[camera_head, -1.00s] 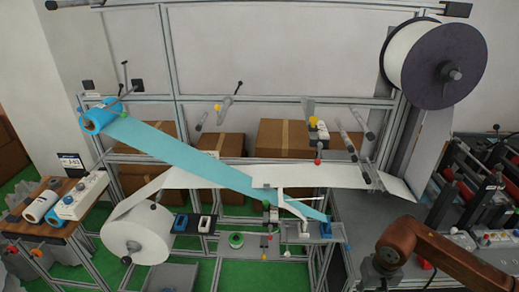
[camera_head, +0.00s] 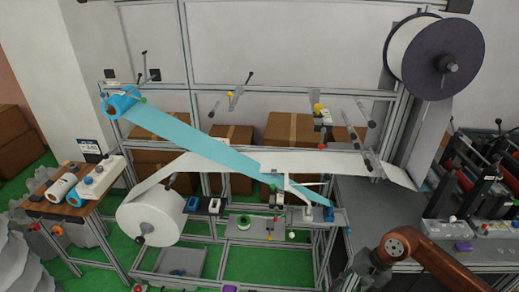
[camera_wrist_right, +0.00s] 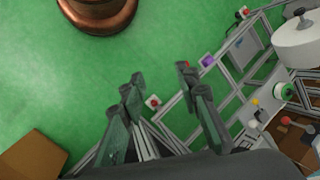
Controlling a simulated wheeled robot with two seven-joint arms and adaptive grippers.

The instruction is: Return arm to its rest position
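My right arm, with its brown link, comes in at the lower right of the head view. Its grey gripper end (camera_head: 362,276) is low beside the front right of the machine frame (camera_head: 335,240), partly cut off by the bottom edge. In the right wrist view the two fingers of my right gripper (camera_wrist_right: 165,95) stand apart with nothing between them. They point over green floor, next to the grey frame, and touch nothing that I can see. My left arm and gripper do not show.
A white roll (camera_head: 150,217) sits at the left of the frame. A blue roll (camera_head: 122,102) feeds a blue strip across it. A dark-flanged reel (camera_head: 437,57) is at the upper right. A wooden table (camera_head: 70,207) stands left. Open green floor (camera_wrist_right: 200,25) shows in the wrist view.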

